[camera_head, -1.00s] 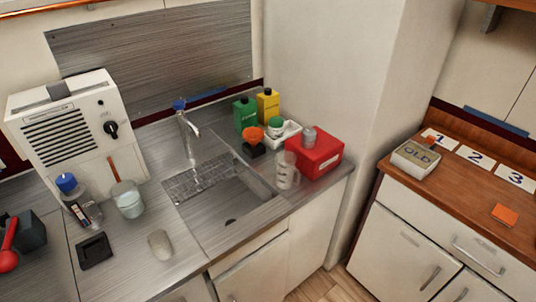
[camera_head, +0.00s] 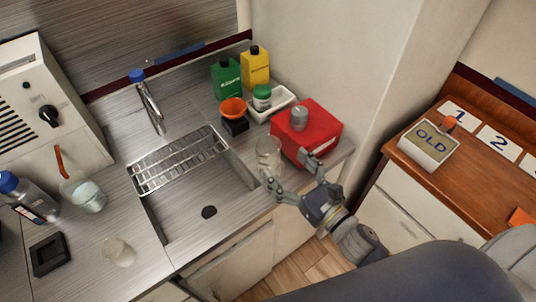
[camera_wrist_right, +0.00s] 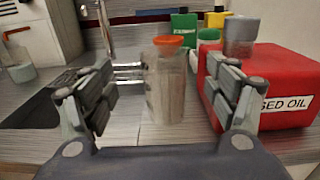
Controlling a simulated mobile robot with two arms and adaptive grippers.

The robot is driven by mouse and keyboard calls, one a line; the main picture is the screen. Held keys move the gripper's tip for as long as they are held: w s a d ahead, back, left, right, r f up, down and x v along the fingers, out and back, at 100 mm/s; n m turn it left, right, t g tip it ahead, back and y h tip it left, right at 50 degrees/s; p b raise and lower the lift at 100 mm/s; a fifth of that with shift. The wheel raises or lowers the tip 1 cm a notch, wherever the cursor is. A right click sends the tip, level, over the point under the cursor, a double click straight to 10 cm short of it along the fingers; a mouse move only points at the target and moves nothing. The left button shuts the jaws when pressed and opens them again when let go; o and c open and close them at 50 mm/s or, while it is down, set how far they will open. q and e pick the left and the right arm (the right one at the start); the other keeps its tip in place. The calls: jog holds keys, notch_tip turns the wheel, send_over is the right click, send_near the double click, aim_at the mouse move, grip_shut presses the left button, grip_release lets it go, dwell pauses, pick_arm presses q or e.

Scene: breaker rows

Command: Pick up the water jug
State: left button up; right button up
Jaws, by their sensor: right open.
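The water jug (camera_head: 268,153) is a clear, tall vessel standing upright on the counter, between the sink's right edge and a red box. In the right wrist view the jug (camera_wrist_right: 165,90) stands ahead, near the middle of the gap between my fingers. My right gripper (camera_head: 286,166) is open and empty, reaching in from the lower right just in front of the jug. Its fingers (camera_wrist_right: 160,88) lie left and right of the jug, apart from it. My left gripper is not in view.
The red "USED OIL" box (camera_head: 310,132) is close beside my right finger. An orange funnel (camera_head: 233,107), green bottle (camera_head: 227,78) and yellow bottle (camera_head: 255,67) stand behind. The sink (camera_head: 190,205) is left of the jug. A beaker (camera_head: 88,196) stands at far left.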

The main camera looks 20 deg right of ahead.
aim_at(276, 156)
jog(key=shift+x, duration=1.1)
jog(key=shift+w+d+f, duration=0.1)
jog(key=shift+w+f, duration=0.05)
jog(key=shift+w, duration=0.15)
jog(key=shift+w+p, duration=0.5)
jog(key=shift+p, duration=0.1)
jog(key=p+x, duration=0.1)
jog(key=x, duration=0.2)
jog(key=shift+w+a+f, duration=0.1)
jog(key=shift+w+a, duration=0.05)
jog(key=shift+a, duration=0.05)
jog(key=shift+w+a+f+p, duration=0.15)
jog(key=shift+w+p, duration=0.15)
jog(key=shift+w, duration=0.15)
jog(key=shift+s, duration=0.1)
jog(key=shift+c, duration=1.3)
jog(key=c, duration=0.9)
